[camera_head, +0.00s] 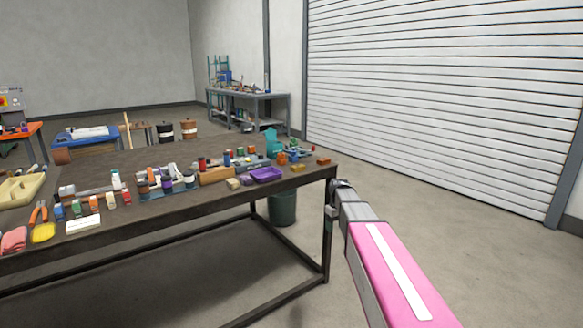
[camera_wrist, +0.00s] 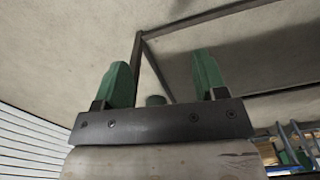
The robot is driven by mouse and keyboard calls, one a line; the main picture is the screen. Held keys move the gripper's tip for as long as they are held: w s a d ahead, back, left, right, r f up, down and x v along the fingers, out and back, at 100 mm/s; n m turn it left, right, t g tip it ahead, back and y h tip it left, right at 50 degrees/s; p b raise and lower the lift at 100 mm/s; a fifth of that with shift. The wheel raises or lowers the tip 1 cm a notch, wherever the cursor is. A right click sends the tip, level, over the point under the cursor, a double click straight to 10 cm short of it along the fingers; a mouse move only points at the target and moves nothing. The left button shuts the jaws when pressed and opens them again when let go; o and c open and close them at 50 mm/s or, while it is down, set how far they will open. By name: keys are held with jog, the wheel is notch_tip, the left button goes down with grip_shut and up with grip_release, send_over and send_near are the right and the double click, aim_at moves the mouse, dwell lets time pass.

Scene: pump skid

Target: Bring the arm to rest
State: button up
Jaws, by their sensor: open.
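My gripper (camera_wrist: 162,62) shows in the wrist view with its two green fingers spread wide apart. It is open, and nothing is held between the fingers. In the head view my arm, with a pink and grey link, reaches in from the lower right. Its far end is by the right end of the workbench (camera_head: 200,212), near the corner leg. The fingers cannot be made out clearly there. I cannot tell whether the arm touches the bench.
The bench top carries many small items, including a purple tray (camera_head: 266,174) and orange-handled pliers (camera_head: 39,212). A green bin (camera_head: 283,208) stands behind the bench leg. Open floor lies right, before the roller shutter (camera_head: 450,90). A second bench (camera_head: 247,97) stands at the back.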

jog(key=s+f+m, duration=0.2)
jog(key=s+f, duration=0.2)
jog(key=s, duration=0.8)
jog(key=s+f+m, duration=0.3)
jog(key=s+f, duration=0.2)
jog(key=s, duration=0.8)
jog(key=shift+f, duration=0.3)
